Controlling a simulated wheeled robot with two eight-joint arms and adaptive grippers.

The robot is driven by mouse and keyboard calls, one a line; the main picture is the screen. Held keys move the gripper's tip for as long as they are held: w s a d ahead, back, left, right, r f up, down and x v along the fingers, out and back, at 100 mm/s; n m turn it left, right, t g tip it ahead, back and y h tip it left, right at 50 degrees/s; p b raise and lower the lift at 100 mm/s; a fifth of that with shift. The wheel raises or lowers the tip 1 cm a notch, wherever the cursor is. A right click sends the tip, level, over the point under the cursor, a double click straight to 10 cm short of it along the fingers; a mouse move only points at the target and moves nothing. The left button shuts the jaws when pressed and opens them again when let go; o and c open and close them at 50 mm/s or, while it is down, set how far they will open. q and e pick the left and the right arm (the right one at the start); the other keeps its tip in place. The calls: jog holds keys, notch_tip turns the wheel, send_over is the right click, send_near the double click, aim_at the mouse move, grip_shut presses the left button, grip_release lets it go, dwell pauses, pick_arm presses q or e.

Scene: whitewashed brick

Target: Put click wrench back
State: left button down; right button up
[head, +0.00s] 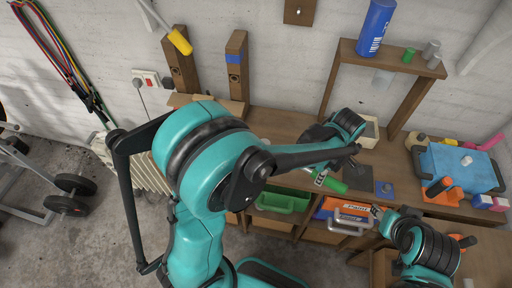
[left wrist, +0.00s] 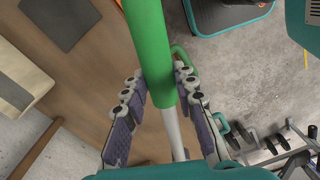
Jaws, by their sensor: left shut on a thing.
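A tool with a green handle (left wrist: 151,45) and a pale grey shaft (left wrist: 173,130), which I take for the click wrench, lies between the fingers of my left gripper (left wrist: 160,78). The gripper is shut on the green part. In the head view the green handle (head: 334,184) shows beside my left gripper (head: 321,177), over the front part of the bench; the far end of the tool is hidden there. My right gripper (head: 378,212) is near the bench's front edge at lower right, small and partly hidden by its arm. I cannot tell whether it is open.
The wooden bench (head: 285,124) carries a wooden frame (head: 333,78), a dark pad (head: 378,170), an open box (head: 369,137) and a blue case (head: 452,168). Below are a green bin (head: 283,201) and an orange item (head: 345,207).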

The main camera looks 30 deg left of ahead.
pick_arm(q)
jog(key=a+f, duration=0.2)
jog(key=a, duration=0.1)
jog(key=w+a+f+b, duration=0.1)
jog(key=a+f, duration=0.1)
jog(key=a, duration=0.2)
jog(key=a+f+b, duration=0.1)
jog(key=a+f, duration=0.1)
jog(key=a, duration=0.2)
jog(key=shift+w+a+f, duration=0.1)
jog(key=shift+w+f, duration=0.25)
notch_tip(320, 180, down, 4)
jog(key=shift+f+b, duration=0.1)
jog(key=shift+b, duration=0.45)
jog(key=c, duration=1.2)
grip_release()
